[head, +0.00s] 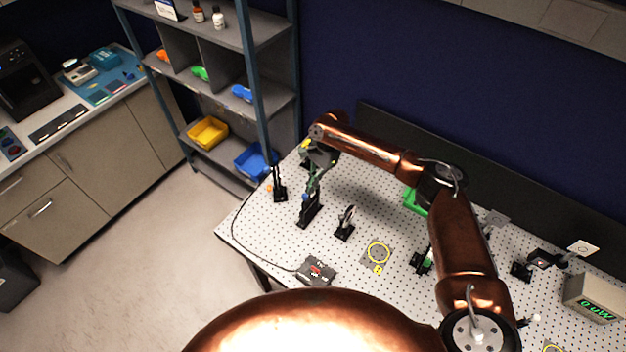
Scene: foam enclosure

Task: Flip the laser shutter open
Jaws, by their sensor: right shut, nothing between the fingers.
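My right arm reaches from the lower right across the perforated optical table (300,255). Its gripper (313,185) is at the table's far left part, pointing down, with its fingers shut and empty. Right under the fingertips stands a black post-mounted part (308,214), which seems to be the laser shutter. The gripper overlaps its top, so I cannot tell whether its flap is open or shut, or whether the fingers touch it. My left gripper is out of view.
A small black mount (279,190) stands left of the gripper and another mount (345,224) stands right of it. A control box (316,271) with a cable lies at the front edge. A power meter (595,298) is at the right. A shelf (225,95) stands behind.

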